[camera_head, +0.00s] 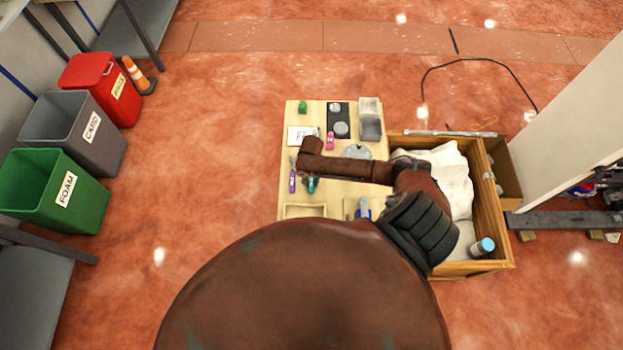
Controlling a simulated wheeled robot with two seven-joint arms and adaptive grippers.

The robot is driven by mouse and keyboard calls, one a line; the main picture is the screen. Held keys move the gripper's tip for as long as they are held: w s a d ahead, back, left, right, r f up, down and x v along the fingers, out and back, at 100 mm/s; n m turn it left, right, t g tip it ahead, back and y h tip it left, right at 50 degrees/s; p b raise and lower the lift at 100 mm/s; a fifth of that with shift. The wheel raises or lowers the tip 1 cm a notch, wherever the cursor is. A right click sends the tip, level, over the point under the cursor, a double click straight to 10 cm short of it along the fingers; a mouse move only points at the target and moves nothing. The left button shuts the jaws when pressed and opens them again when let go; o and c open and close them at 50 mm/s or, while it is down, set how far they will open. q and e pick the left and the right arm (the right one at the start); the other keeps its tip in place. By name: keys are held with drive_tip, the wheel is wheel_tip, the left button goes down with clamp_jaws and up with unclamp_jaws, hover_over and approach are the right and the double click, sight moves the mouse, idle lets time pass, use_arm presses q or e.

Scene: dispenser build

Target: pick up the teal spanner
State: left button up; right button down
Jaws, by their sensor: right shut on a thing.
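A small teal piece, which I take to be the teal spanner (311,185), shows at the left part of the pale work board (333,195), just below the end of my right arm. My right gripper (308,172) points down there and is shut on it; my wrist hides much of the fingers and of the spanner. Whether the spanner still touches the board cannot be told. My left gripper is not in view.
A purple-handled tool (292,182) lies close left of the gripper. A pink item (330,141), a white card (301,136) and a grey tray (371,129) are behind it. A wooden crate (497,215) with white cloth stands right of the board.

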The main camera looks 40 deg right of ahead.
drive_tip(key=shift+r, duration=0.15)
idle(0.7)
drive_tip(key=shift+r, duration=0.25)
wheel_tip(320, 180, up, 3)
drive_tip(key=shift+f, duration=0.2)
drive_tip(key=s+d+r, duration=0.3)
drive_tip(key=s+r, duration=0.6)
drive_tip(key=s, duration=0.4)
drive_tip(key=shift+s+d+r, duration=0.3)
drive_tip(key=shift+d, duration=0.05)
drive_tip(key=c, duration=2.3)
unclamp_jaws()
drive_tip(key=shift+c, duration=0.2)
clamp_jaws()
